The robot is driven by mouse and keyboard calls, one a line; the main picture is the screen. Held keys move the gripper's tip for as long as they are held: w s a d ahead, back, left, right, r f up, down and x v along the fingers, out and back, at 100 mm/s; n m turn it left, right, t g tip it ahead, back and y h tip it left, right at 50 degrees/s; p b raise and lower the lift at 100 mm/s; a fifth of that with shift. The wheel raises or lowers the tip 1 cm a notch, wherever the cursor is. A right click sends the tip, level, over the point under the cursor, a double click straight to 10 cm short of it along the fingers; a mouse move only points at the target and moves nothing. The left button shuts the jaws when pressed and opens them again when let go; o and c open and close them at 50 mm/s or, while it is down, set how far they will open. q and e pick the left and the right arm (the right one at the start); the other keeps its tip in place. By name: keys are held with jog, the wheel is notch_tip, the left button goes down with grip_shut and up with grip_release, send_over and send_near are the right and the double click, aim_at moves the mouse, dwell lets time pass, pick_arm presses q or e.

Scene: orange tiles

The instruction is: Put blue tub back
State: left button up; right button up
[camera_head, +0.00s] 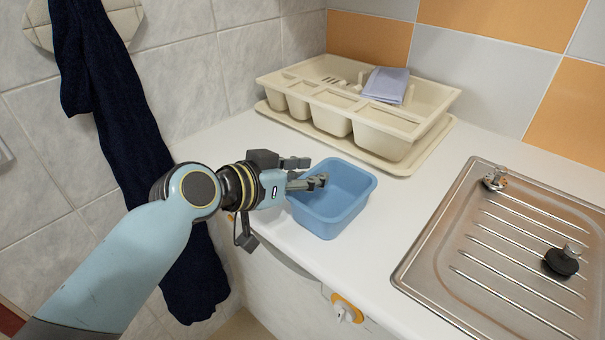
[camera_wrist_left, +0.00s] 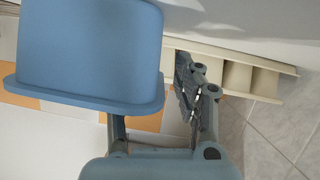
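The blue tub (camera_head: 341,213) is an open rectangular tub near the front edge of the white counter, and looks empty. In the left wrist view the tub (camera_wrist_left: 88,50) fills the upper left, close to the camera. My left gripper (camera_head: 306,172) is at the tub's left rim with its fingers spread. One finger reaches over the tub's opening; the other is beyond its far left corner. In the left wrist view, one finger of the gripper (camera_wrist_left: 155,110) is partly hidden behind the tub; the other stands clear to its right. My right gripper is out of view.
A cream cutlery and dish rack (camera_head: 395,145) with a folded grey-blue cloth (camera_head: 386,85) stands against the back wall. A metal sink drainer (camera_head: 500,265) with a black stopper (camera_head: 561,262) is at the right. A dark blue towel (camera_head: 115,120) hangs at the left. The counter (camera_head: 400,200) between tub and sink is clear.

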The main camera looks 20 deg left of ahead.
pick_arm(q)
jog(key=shift+r, duration=0.3)
jog(key=v, duration=1.2)
jog(key=shift+a+f, duration=0.1)
jog(key=shift+f, duration=0.05)
